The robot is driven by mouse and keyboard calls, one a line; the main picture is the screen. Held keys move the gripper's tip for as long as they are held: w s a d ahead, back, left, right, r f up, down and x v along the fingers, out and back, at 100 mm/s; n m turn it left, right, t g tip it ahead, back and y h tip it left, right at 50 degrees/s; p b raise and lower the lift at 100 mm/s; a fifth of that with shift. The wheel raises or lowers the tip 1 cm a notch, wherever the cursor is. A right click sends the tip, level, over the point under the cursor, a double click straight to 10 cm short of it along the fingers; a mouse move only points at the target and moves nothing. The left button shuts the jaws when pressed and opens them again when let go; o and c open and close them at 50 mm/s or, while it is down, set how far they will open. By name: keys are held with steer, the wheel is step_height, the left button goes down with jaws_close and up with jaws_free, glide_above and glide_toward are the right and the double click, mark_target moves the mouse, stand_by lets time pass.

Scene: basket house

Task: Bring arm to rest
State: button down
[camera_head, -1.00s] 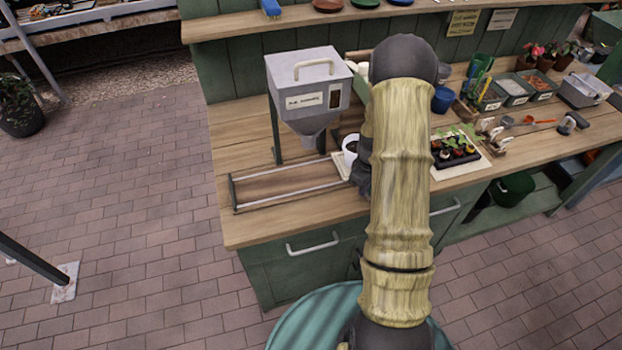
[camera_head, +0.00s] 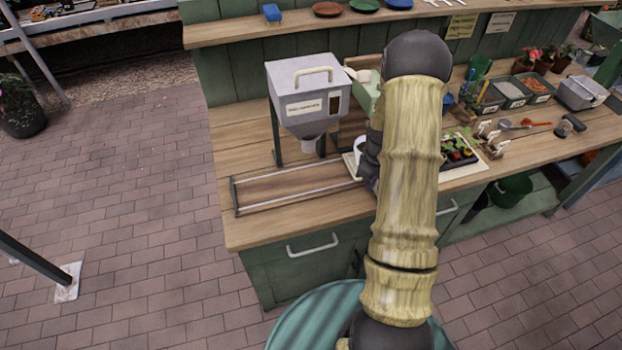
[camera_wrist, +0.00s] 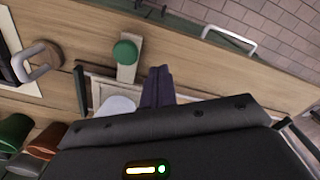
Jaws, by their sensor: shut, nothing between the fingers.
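My arm (camera_head: 405,160) reaches over the bench and hides most of my gripper in the head view. In the wrist view my gripper (camera_wrist: 159,72) has its dark fingers together with nothing between them. The fingers are above the wooden bench top. A green round knob on a pale wooden strip (camera_wrist: 128,72) lies just left of the fingertips. A white rounded object (camera_wrist: 115,105) is partly hidden behind the gripper body. In the head view a white cup (camera_head: 361,146) shows beside my dark wrist, mostly covered.
A grey hopper (camera_head: 305,95) stands left of my arm, above a railed track (camera_head: 290,187). The bench's front left is clear. A drawer handle (camera_head: 313,246) sticks out in front.

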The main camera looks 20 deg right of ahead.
steer(key=shift+a+r, duration=0.2)
steer(key=shift+r, duration=0.45)
steer(key=s+a+r+m+t, duration=0.1)
steer(key=s+a+r+m, duration=0.25)
steer(key=a+r, duration=0.8)
steer(key=s+a+r+m+t, duration=0.1)
steer(key=s+a+r+m, duration=0.1)
steer(key=s+a+r, duration=0.5)
steer(key=s+a, duration=0.1)
steer(key=s, duration=0.3)
steer(key=shift+t, duration=0.3)
steer(key=shift+w+r+m, duration=0.1)
steer(key=shift+m, duration=0.15)
stand_by(0.5)
